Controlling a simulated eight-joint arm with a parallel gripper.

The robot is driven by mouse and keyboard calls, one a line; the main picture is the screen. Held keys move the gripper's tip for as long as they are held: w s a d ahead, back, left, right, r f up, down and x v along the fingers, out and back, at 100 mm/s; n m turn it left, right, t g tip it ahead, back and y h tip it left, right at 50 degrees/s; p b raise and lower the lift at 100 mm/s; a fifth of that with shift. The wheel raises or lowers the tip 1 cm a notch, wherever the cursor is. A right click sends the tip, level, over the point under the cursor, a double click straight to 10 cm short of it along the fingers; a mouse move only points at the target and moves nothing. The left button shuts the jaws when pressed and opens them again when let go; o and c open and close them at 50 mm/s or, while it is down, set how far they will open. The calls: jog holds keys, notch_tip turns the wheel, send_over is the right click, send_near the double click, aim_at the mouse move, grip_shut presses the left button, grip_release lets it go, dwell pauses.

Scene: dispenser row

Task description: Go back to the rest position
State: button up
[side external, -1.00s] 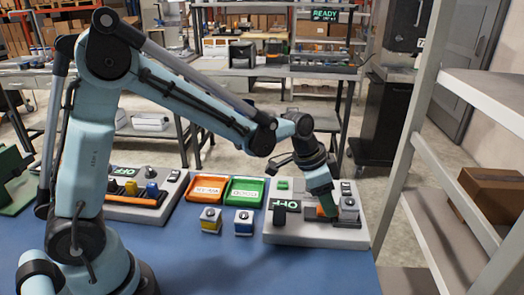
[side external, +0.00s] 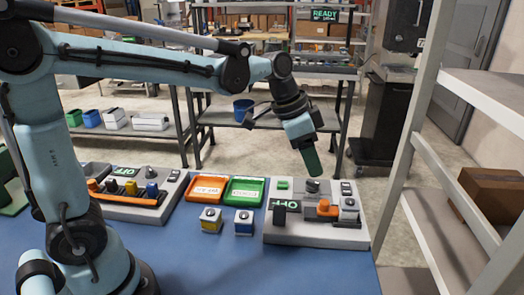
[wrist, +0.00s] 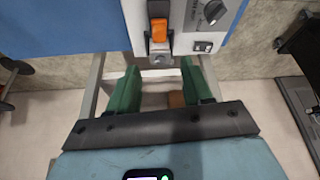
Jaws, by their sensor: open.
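My gripper (side external: 312,165) hangs in the air above the right-hand grey dispenser unit (side external: 290,236), clear of it, with its green fingers pointing down. In the wrist view my gripper (wrist: 161,88) has its two green fingers spread apart with nothing held between them. The right unit carries an orange part (side external: 326,208), a black knob and a display. The orange part also shows in the wrist view (wrist: 158,30), beyond the fingertips.
An orange tray (side external: 208,188) and a green tray (side external: 245,190) lie between the two units. The left unit (side external: 125,212) is partly behind my arm. A metal shelf rack (side external: 415,150) stands at right.

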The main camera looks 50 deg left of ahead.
jog(key=shift+s+a+r, duration=0.1)
dwell(0.3)
jog(key=s+a+f+n+t+y, duration=0.1)
jog(key=s+a+f+n, duration=0.1)
jog(key=s, duration=0.4)
jog(key=s+a+f+n+t+y, duration=0.1)
jog(key=s+a+f+n+t, duration=0.1)
jog(key=s+a+n, duration=0.2)
jog(key=s+n, duration=0.1)
jog(key=s, duration=0.1)
jog(key=shift+s+a+t+y, duration=0.15)
jog(key=shift+s+t+y, duration=0.15)
jog(key=shift+y, duration=0.1)
jog(key=shift+r, duration=0.1)
dwell(1.1)
